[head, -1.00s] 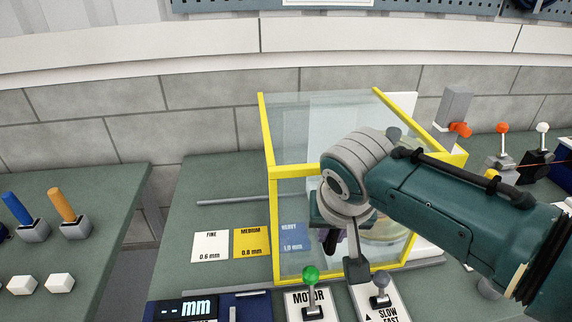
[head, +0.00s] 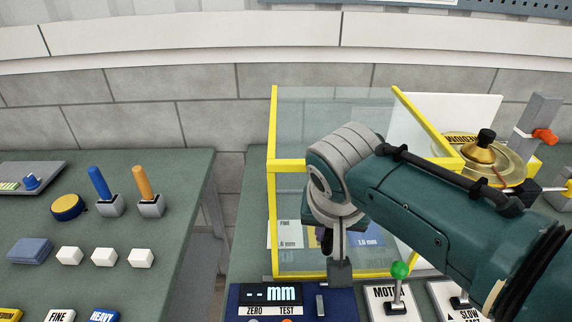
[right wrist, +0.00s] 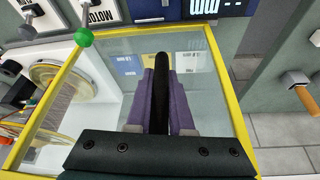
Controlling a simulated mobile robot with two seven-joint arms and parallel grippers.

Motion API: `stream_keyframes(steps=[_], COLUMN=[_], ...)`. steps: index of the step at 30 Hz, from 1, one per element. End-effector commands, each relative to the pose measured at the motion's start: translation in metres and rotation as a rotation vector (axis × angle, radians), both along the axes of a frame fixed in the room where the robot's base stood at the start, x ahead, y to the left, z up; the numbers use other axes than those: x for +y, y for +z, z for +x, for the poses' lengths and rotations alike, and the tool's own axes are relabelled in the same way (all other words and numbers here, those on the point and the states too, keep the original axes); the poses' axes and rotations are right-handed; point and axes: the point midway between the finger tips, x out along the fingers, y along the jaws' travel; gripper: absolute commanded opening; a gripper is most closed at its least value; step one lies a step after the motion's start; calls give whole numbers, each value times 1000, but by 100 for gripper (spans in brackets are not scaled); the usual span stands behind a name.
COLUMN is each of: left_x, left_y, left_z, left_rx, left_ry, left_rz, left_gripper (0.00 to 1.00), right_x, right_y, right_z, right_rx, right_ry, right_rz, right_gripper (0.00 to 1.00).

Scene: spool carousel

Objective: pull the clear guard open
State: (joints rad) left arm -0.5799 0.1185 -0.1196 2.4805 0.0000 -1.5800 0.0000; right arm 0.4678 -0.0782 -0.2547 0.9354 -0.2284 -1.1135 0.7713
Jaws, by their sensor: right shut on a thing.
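The clear guard (head: 273,130) is a see-through box with a yellow frame. It stands left of the brass-hubbed spool (head: 505,168), which is largely uncovered at the right. My right gripper (head: 326,238) is at the guard's front face, partly hidden by its own wrist. In the right wrist view its purple fingers (right wrist: 162,85) are shut on a black upright handle (right wrist: 161,65) in front of the clear panel. The guard's yellow frame (right wrist: 228,90) also shows there. My left gripper is not in view.
Through the guard lie label cards (head: 368,234). A left table holds levers (head: 100,184) and white blocks (head: 104,257). A gap separates the tables.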

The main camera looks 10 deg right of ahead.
Motion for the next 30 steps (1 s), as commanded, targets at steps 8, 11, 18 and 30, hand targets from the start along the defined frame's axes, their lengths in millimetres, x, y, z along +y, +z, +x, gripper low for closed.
stream_keyframes(steps=[8, 11, 18, 30], left_x=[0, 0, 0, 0], left_y=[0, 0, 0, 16], left_z=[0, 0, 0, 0], left_rx=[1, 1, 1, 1], left_ry=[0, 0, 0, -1], left_rz=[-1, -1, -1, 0], left_gripper=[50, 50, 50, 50], right_x=[-1, -1, -1, 5], right_y=[0, 0, 0, 33], right_z=[0, 0, 0, -11], right_rx=[0, 0, 0, -2], right_ry=[-1, -1, 0, 0], right_rz=[0, 0, -1, 2], right_gripper=[30, 41, 50, 50])
